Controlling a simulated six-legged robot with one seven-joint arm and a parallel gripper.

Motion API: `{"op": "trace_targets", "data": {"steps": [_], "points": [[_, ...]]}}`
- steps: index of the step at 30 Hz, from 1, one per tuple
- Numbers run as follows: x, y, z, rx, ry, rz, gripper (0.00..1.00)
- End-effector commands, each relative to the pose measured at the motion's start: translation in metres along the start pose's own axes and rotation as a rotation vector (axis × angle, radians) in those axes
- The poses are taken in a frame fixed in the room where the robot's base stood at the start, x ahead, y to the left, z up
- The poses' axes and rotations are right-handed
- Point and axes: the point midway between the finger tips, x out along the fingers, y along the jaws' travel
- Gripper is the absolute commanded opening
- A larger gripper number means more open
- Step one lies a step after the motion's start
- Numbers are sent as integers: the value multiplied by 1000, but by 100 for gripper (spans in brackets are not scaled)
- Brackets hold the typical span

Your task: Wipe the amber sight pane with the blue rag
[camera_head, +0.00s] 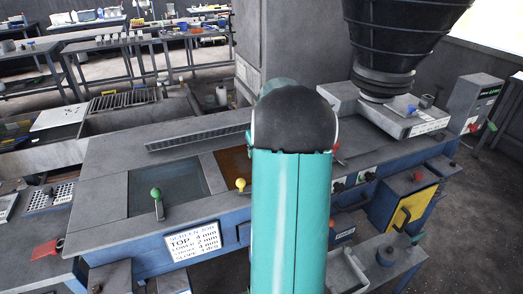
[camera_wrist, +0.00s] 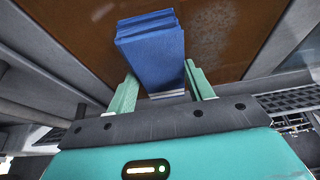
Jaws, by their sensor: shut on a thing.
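The blue rag (camera_wrist: 150,42) is a folded, layered block between the two green fingers of my gripper (camera_wrist: 163,88) in the wrist view. The gripper is shut on it. The amber sight pane (camera_wrist: 235,35) fills the wrist view behind the rag, brown with a pale speckled patch to the right of the rag. I cannot tell whether the rag touches it. In the head view, part of the amber pane (camera_head: 231,163) shows in the machine top; my arm hides the rest, along with the gripper and rag.
A grey-green pane (camera_head: 168,188) with a green-knobbed handle (camera_head: 156,194) lies left of the amber one. A yellow-knobbed handle (camera_head: 240,184) stands at the amber pane's front. A black hopper (camera_head: 400,45) rises at the right. A label plate (camera_head: 196,240) is on the front.

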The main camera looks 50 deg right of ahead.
Motion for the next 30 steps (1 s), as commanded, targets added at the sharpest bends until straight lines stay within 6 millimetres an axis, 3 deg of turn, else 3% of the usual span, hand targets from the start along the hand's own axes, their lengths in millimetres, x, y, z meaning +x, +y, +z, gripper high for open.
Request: {"op": "trace_targets", "data": {"steps": [9, 22, 30], "points": [[0, -31, 0, -3, -3, -2, 34], [2, -53, 0, -3, -2, -2, 34], [2, -39, 1, 2, -4, 0, 34]]}}
